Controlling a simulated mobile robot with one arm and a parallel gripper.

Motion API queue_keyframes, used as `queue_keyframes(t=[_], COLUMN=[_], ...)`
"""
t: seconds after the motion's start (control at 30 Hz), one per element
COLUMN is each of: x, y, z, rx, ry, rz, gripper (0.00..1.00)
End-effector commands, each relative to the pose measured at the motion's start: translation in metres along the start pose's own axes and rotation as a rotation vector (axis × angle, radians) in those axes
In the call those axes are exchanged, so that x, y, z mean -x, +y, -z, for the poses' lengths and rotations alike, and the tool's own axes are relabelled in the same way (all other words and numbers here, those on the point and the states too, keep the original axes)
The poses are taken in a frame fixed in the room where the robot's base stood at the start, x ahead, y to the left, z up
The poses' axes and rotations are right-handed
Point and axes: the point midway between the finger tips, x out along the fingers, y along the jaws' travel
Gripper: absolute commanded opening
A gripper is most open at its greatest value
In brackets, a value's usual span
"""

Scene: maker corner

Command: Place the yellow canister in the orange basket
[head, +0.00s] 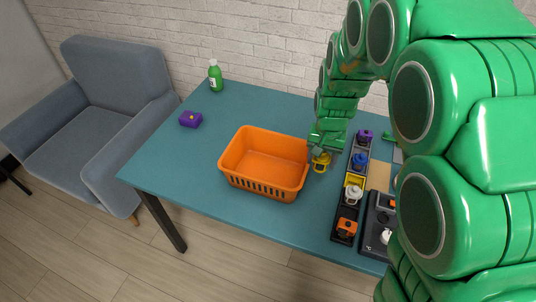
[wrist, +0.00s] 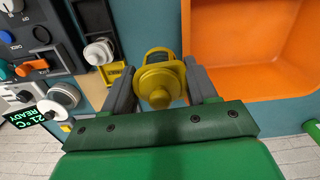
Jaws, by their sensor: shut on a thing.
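The yellow canister (wrist: 160,82) is between the two grey fingers of my gripper (wrist: 162,88) in the wrist view. It has a rounded knob on top and a loop handle. In the head view the canister (head: 321,161) shows just below my gripper (head: 319,150), right of the basket and left of the rack. My gripper is shut on it. I cannot tell whether it touches the table. The orange basket (head: 283,187) stands on the table and looks empty; its wall also shows in the wrist view at the right (wrist: 194,50).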

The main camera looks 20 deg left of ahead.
Motion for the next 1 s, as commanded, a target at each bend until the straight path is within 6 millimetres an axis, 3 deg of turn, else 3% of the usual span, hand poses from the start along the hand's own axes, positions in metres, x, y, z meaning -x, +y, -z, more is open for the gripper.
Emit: queue_keyframes(t=[0.3,0.6,0.77,1.0], x=[0.0,-0.001,-0.003,-0.015], y=[-0.064,-0.092,-0.098,-0.111], z=[-0.056,-0.091,-0.093,-0.071], rx=[-0.034,-0.065,-0.07,-0.072], ry=[0.003,0.006,0.006,0.005], rz=[-0.003,-0.006,-0.007,-0.007], gripper=[0.26,0.26,0.26,0.26])
